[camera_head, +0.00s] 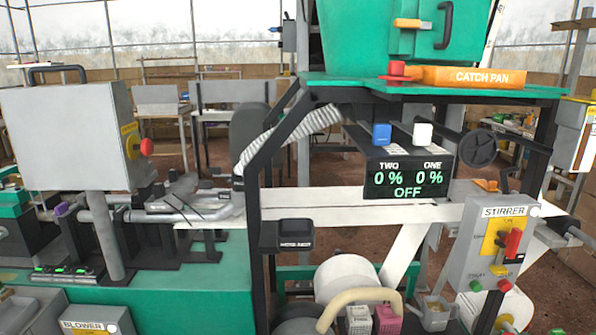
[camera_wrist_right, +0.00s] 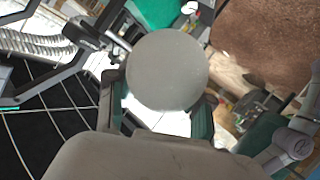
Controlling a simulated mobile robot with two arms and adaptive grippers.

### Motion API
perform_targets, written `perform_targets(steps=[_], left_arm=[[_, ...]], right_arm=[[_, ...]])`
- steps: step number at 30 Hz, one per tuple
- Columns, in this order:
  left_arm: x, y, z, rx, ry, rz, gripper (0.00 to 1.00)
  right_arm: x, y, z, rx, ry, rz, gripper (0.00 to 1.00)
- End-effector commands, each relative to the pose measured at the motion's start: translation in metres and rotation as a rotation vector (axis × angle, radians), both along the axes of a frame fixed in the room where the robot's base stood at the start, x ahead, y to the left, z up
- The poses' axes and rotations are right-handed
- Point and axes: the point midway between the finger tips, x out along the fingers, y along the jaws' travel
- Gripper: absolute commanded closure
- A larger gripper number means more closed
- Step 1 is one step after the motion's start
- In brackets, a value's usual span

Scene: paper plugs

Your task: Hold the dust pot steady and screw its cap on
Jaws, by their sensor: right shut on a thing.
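In the right wrist view a plain grey round disc (camera_wrist_right: 167,72), which looks like the cap, sits between the two fingers of my right gripper (camera_wrist_right: 160,100). The gripper is shut on it. Its flat round face is toward the camera, so its underside and anything below it are hidden. I cannot make out the dust pot for certain in either view. My left gripper is in neither view, and the right gripper does not show in the head view.
A black frame with a green shelf (camera_head: 440,87) stands in front, carrying an orange catch pan (camera_head: 473,77). A display box (camera_head: 408,172) hangs below it. A stirrer control box (camera_head: 497,240) is at the right. A white roll (camera_head: 345,275) and small containers (camera_head: 436,312) are low in front.

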Motion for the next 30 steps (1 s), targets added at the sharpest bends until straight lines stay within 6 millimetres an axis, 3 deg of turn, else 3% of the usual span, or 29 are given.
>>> perform_targets(steps=[16,20,30], left_arm=[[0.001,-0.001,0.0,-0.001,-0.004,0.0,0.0],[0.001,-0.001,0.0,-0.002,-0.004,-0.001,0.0],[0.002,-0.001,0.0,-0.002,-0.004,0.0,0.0]], right_arm=[[0.003,0.008,-0.001,0.0,-0.003,0.039,1.0],[0.006,0.028,-0.003,0.001,-0.004,0.137,1.0],[0.016,0.1,-0.012,0.003,-0.005,0.491,1.0]])
